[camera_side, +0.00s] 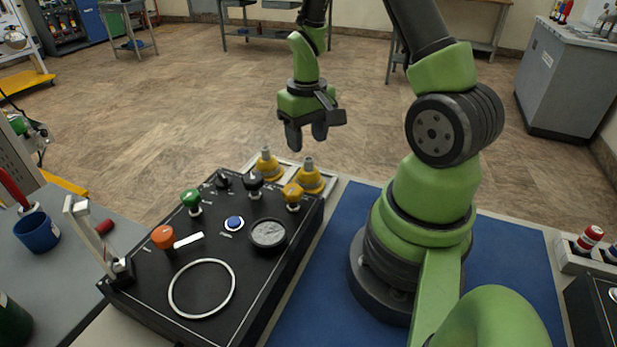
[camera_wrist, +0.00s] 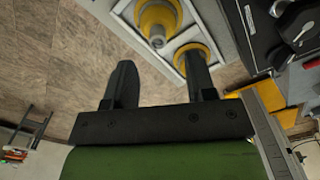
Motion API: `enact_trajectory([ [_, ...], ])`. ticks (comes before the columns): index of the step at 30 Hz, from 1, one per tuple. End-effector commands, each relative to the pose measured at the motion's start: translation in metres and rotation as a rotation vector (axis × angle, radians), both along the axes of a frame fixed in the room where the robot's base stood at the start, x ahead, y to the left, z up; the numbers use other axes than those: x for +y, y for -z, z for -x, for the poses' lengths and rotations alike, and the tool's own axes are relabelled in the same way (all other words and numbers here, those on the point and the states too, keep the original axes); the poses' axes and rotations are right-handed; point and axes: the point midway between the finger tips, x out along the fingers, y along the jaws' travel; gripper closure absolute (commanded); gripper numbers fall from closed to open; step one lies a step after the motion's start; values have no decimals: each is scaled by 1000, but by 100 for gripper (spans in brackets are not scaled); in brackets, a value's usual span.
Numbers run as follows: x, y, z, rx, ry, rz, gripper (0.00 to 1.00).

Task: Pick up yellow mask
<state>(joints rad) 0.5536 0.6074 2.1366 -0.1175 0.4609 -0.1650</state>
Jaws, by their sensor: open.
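Two yellow masks with grey tips stand side by side in a light tray behind the black control panel. In the side view the left mask (camera_side: 268,166) and the right mask (camera_side: 309,177) are both upright. My gripper (camera_side: 306,140) is above and slightly behind them, pointing down, open and empty. In the wrist view one mask (camera_wrist: 158,20) is at the top, and the other mask (camera_wrist: 195,58) is just below it. My gripper (camera_wrist: 160,80) has its fingers apart there, and the right finger partly covers the lower mask.
The black panel (camera_side: 150,290) carries knobs, a gauge (camera_side: 268,234), a white ring (camera_side: 202,288) and an upright lever (camera_side: 90,235) at left. A blue mat (camera_side: 310,300) lies under my base. A blue cup (camera_side: 37,232) stands far left. Open floor lies behind the tray.

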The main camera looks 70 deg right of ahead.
Motion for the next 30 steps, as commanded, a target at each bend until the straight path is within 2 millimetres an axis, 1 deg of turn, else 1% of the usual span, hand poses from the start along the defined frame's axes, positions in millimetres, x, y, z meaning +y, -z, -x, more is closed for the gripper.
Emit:
enact_trajectory([
  [4, 0, 12, 1, 3, 2, -3, 49],
  [9, -2, 38, 2, 4, 2, -3, 49],
  [12, -2, 49, 2, 4, 2, -2, 49],
  [15, -2, 54, 2, 1, 1, 0, 49],
  [22, -2, 55, 1, 0, 1, 1, 49],
  [28, -2, 55, 1, 0, 1, 1, 95],
  [29, -2, 55, 1, 0, 1, 1, 100],
  [30, -2, 55, 1, 0, 1, 1, 100],
])
